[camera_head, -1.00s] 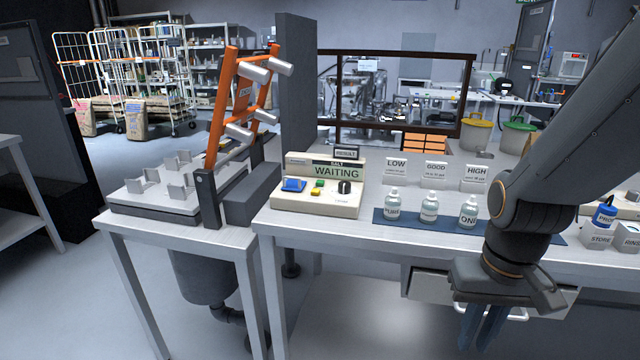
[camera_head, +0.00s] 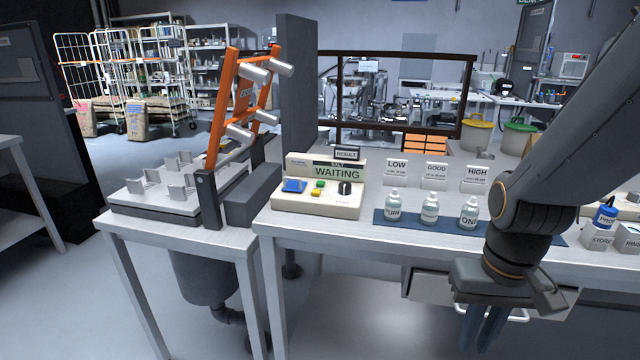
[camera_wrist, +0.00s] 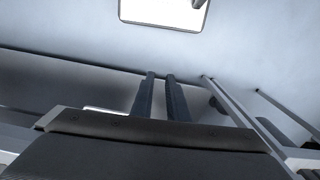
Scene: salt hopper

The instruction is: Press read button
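The salt meter (camera_head: 318,187) is a cream box on the table, with a display (camera_head: 338,172) reading WAITING. Its sloped front has a large blue button (camera_head: 294,185), a small green button (camera_head: 319,184), a small yellow button (camera_head: 317,192) and a black knob (camera_head: 344,188). The lettering by the buttons is too small to read, so I cannot tell which is the read button. My gripper (camera_head: 485,335) hangs at the lower right, in front of the table edge, well apart from the meter. In the wrist view its fingers (camera_wrist: 161,76) point over floor, with a narrow empty gap between them.
Labelled bottles (camera_head: 429,208) stand on a blue mat (camera_head: 400,223) right of the meter, below LOW, GOOD and HIGH cards (camera_head: 436,173). A probe in a holder (camera_head: 603,225) is at the far right. An orange rack (camera_head: 222,110) and grey post (camera_head: 296,90) stand left. A drawer handle (camera_head: 490,313) is near my gripper.

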